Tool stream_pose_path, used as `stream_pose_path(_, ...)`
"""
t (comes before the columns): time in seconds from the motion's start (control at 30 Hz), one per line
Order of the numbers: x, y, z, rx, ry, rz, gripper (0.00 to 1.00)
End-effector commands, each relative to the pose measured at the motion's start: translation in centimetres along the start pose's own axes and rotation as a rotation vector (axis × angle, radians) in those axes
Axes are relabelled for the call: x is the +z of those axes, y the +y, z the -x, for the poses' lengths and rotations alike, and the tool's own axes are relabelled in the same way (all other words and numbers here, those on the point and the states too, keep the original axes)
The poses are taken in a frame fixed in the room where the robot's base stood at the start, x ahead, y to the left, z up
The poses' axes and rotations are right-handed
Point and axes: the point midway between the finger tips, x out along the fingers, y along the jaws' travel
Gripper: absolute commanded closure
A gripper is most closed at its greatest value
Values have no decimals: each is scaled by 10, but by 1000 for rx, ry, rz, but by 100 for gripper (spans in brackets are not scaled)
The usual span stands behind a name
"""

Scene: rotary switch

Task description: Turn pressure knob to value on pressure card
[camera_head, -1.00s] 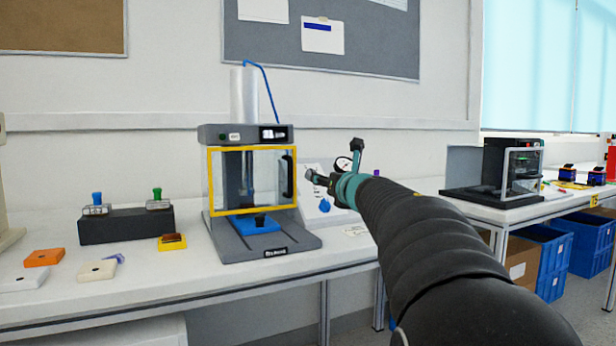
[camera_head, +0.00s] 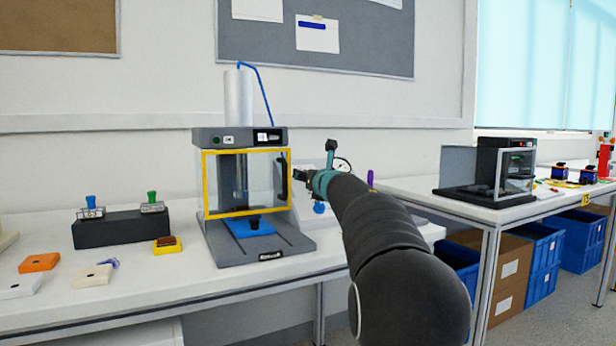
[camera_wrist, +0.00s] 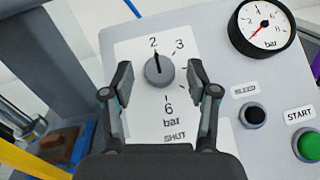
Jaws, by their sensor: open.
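The pressure knob (camera_wrist: 158,70) is a round grey dial on a white scale plate in the wrist view. Its dark pointer line points up, at or close to the 2. The 3 is at upper right and the 6 below; other marks are partly hidden by a finger. My gripper (camera_wrist: 159,82) is open, with one finger on each side of the knob and a visible gap to it. In the head view my gripper (camera_head: 302,176) is in front of the sloped control panel and hides much of it. I cannot make out the pressure card.
A pressure gauge (camera_wrist: 262,26), a black BLEED button (camera_wrist: 253,115) and a green START button (camera_wrist: 308,146) are right of the knob. The press (camera_head: 250,190) with its yellow-framed guard stands left of my gripper. Loose blocks lie on the bench farther left.

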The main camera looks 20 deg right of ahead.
Motion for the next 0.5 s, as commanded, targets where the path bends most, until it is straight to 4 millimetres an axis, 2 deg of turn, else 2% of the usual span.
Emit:
stream_pose_path(0.07,0,0,0,0,0,0,43)
stream_pose_path(0.2,0,0,0,0,0,0,78)
stream_pose_path(0.3,0,0,0,0,0,0,100)
stream_pose_path(0.5,0,2,0,-19,-2,-17,100)
